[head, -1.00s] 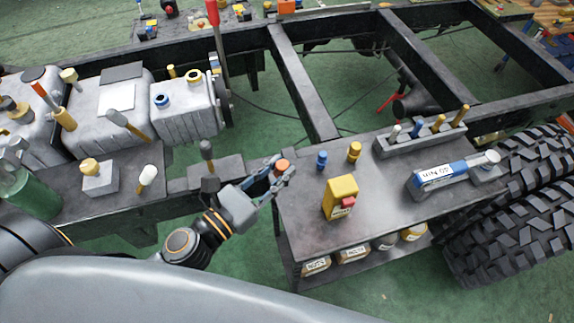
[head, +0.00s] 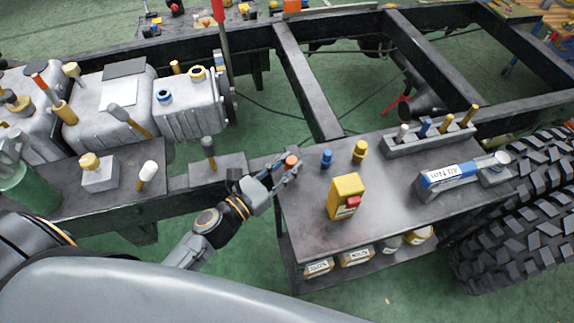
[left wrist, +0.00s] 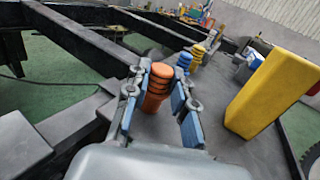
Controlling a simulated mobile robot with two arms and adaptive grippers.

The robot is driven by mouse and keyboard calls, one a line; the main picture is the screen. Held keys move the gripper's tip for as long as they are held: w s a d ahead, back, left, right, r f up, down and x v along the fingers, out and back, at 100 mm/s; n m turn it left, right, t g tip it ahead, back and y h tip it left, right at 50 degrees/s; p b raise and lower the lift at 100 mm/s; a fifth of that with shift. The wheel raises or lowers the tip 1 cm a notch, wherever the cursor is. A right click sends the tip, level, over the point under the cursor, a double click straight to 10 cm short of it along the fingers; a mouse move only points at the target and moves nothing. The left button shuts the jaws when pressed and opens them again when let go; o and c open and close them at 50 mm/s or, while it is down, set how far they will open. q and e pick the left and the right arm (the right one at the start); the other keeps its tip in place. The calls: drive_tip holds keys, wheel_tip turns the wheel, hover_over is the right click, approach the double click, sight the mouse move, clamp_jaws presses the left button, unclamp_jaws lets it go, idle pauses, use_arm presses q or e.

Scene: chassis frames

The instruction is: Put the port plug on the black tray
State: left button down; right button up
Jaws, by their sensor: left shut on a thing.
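My left gripper (head: 287,168) is shut on an orange ribbed plug (head: 291,160) at the left edge of the cart top. In the left wrist view the orange plug (left wrist: 158,85) is upright between the two blue-padded fingers. Its base is hidden, so I cannot tell whether it still touches the cart top. A blue plug (head: 326,158) and a yellow plug (head: 360,151) stand just beyond. A dark flat piece (head: 232,172) lies left of the gripper; I cannot tell whether it is the black tray. My right gripper is not in view.
A yellow box (head: 346,195) stands on the cart top (head: 300,225), right of the gripper. A dark rack with pegs (head: 430,137) and a blue-and-grey tool (head: 455,176) lie further right. A grey-headed tool (head: 208,148) stands at the dark flat piece.

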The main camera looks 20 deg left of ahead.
use_arm(q)
drive_tip(key=shift+f, duration=0.15)
drive_tip(key=c, duration=1.1)
unclamp_jaws()
